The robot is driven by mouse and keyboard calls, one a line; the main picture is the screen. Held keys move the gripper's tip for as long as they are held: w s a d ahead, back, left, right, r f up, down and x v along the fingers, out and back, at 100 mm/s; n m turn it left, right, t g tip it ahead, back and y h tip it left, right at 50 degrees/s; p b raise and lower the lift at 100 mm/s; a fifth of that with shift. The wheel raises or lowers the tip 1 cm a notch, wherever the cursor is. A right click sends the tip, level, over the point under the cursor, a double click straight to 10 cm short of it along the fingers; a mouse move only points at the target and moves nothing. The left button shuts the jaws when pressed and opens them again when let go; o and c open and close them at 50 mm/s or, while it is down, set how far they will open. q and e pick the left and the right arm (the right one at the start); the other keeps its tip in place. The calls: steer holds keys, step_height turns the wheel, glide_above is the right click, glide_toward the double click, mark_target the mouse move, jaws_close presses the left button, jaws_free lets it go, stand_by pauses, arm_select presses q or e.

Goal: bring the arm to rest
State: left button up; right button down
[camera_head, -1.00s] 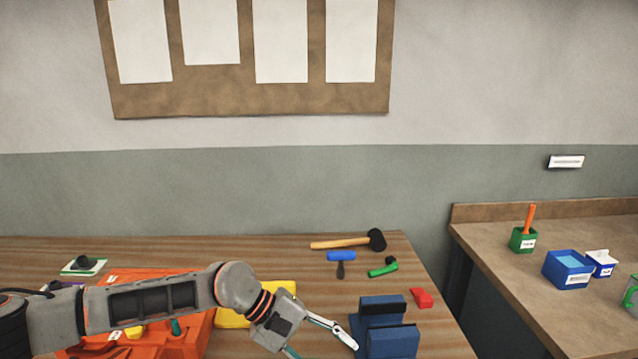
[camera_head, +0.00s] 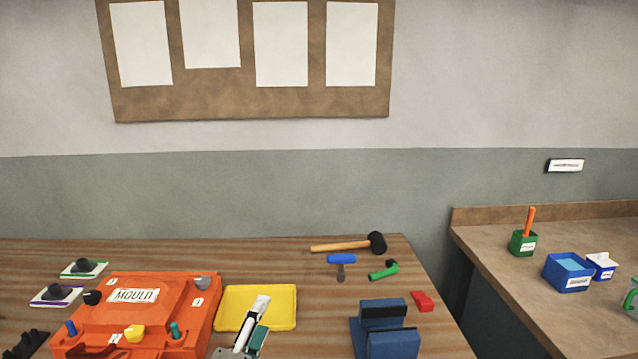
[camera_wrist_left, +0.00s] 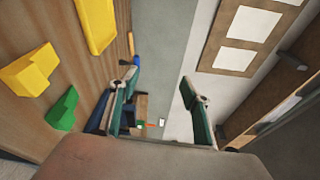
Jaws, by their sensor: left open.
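My left gripper (camera_head: 250,335) shows at the bottom of the head view, in front of the yellow tray (camera_head: 284,292) and right of the orange mould (camera_head: 190,300). In the left wrist view its two fingers (camera_wrist_left: 157,97) stand wide apart with nothing between them, so it is open and empty. Most of my left arm is out of the head view. My right gripper does not show in either view.
A blue stand (camera_head: 383,318), a red block (camera_head: 422,301), a mallet (camera_head: 345,245), a blue-headed tool (camera_head: 341,261) and a green tool (camera_head: 384,270) are on the bench's right part. A second bench (camera_head: 490,235) at right holds a blue box (camera_head: 568,272).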

arm_select(q)
steer(key=s+a+f+n+g+y, duration=0.1)
steer(key=s+a+f+n, duration=0.1)
steer(key=a+f, duration=0.1)
steer(key=s+a+f+n+g+y, duration=0.2)
steer(key=s+a+f+n, duration=0.1)
steer(key=a+f, duration=0.1)
steer(key=s+a+f+n+g+y, duration=0.1)
steer(key=s+a+f+n+y, duration=0.1)
steer(key=a, duration=0.4)
steer(key=shift+s+f+n, duration=0.25)
steer(key=shift+f+n, duration=0.25)
steer(key=shift+f, duration=0.3)
steer(key=s+a+f+n+g+y, duration=0.1)
steer(key=s+a+f+n+g, duration=0.25)
steer(key=s+a, duration=0.35)
steer(key=s+a+f+n+g+y, duration=0.25)
steer(key=s+a+f, duration=0.25)
steer(key=s, duration=0.3)
steer(key=d+f+n+t+h, duration=0.3)
steer(key=d+f+h, duration=0.4)
steer(key=d+f, duration=0.7)
step_height(320, 180, down, 2)
steer(key=shift+w+f, duration=0.1)
steer(key=shift+w, duration=0.15)
